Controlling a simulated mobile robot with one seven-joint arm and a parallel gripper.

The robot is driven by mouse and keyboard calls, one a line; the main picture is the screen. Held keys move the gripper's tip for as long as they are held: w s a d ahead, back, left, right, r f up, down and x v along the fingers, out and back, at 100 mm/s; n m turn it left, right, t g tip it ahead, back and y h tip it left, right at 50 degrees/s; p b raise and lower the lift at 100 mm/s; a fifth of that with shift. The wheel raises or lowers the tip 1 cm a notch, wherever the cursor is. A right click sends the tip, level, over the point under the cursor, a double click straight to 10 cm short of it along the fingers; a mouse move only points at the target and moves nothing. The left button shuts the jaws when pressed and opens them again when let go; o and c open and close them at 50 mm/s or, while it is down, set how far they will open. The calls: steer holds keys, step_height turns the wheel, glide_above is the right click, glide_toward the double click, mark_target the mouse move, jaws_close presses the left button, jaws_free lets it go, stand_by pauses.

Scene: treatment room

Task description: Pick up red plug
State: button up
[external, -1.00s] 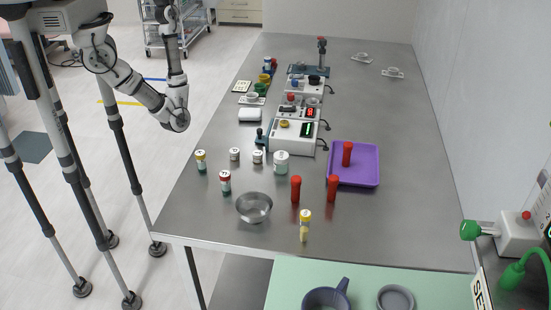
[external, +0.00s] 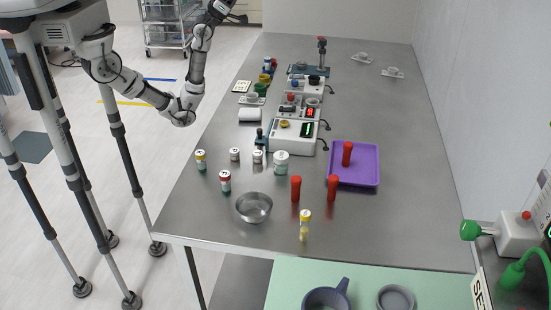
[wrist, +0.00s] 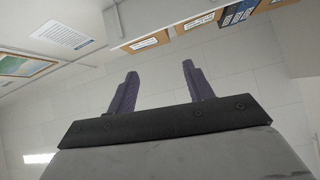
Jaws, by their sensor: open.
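Two red plug-like cylinders stand upright on the steel table: a left red cylinder (external: 296,189) and a right red cylinder (external: 333,188) just in front of the purple tray (external: 372,180). A third red cylinder (external: 347,153) stands in that tray. I cannot tell which one is the red plug. My gripper (external: 240,16) is at the top of the external view, far from all three. In the wrist view my gripper (wrist: 158,80) is open and empty, its two purple fingers apart. No red cylinder shows in the wrist view.
A steel bowl (external: 254,208), several small bottles and a yellow-capped tube (external: 305,225) stand near the table's front. Devices such as a white box with a display (external: 291,137) line its left middle. The right half is mostly clear. The wrist view shows shelf boxes (wrist: 200,22).

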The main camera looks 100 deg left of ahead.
steer(key=w+d+f+m+g+h+b, duration=0.1)
steer(key=w+d+f+m+g+h, duration=0.1)
steer(key=w+d+f+g+h, duration=0.5)
steer(key=m+g+y+b, duration=0.1)
steer(key=m+g+b, duration=0.1)
steer(key=g, duration=0.8)
glide_toward(296, 189)
steer(key=p+x, duration=0.1)
steer(key=x, duration=0.1)
steer(key=p+x, duration=0.2)
steer(key=shift+w+a+f, duration=0.1)
steer(key=shift+w+f, duration=0.05)
steer(key=shift+w, duration=0.35)
steer(key=shift+p+x, duration=0.9)
steer(key=shift+x, duration=2.15)
steer(key=shift+a, duration=0.1)
steer(key=c, duration=1.1)
